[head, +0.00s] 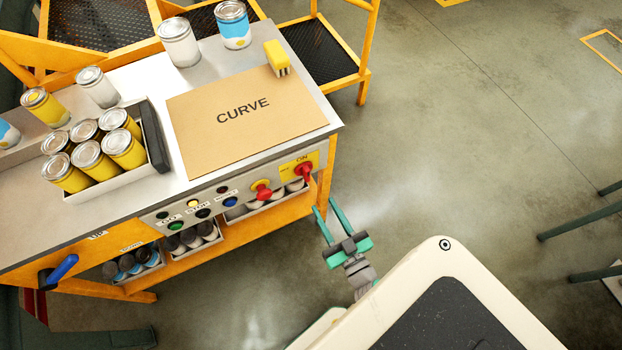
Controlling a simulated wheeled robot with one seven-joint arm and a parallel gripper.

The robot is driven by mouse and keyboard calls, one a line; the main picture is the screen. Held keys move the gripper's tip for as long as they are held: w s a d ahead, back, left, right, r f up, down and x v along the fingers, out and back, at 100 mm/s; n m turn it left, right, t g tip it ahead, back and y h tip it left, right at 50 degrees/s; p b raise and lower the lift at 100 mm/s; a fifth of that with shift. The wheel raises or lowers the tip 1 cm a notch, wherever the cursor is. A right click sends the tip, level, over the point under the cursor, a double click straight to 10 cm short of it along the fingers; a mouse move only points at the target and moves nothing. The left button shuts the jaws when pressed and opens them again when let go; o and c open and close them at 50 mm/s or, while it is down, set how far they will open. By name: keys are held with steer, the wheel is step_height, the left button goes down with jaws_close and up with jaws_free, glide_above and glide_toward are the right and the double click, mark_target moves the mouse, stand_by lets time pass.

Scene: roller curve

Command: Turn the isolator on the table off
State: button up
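The isolator (303,172) is a red rotary knob on a yellow plate at the right end of the table's front panel. The word ON shows above the knob, and smaller lettering to its left is too small to read surely. My gripper (325,205) has two green fingers. They are apart with nothing between them, and they point toward the panel. In the picture the fingertips are just below and right of the isolator; I see no contact. The table (330,115) has a pale top and an orange frame.
A second red knob (263,191) on yellow sits just left of the isolator, beside several push buttons. A cardboard sheet (215,145) marked CURVE, a yellow block (277,57) and several cans are on the table. Floor (480,130) to the right is clear.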

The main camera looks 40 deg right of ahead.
mark_target(308, 176)
steer(key=x, duration=1)
steer(key=shift+w+d, duration=0.25)
steer(key=shift+d, duration=0.05)
jaws_close()
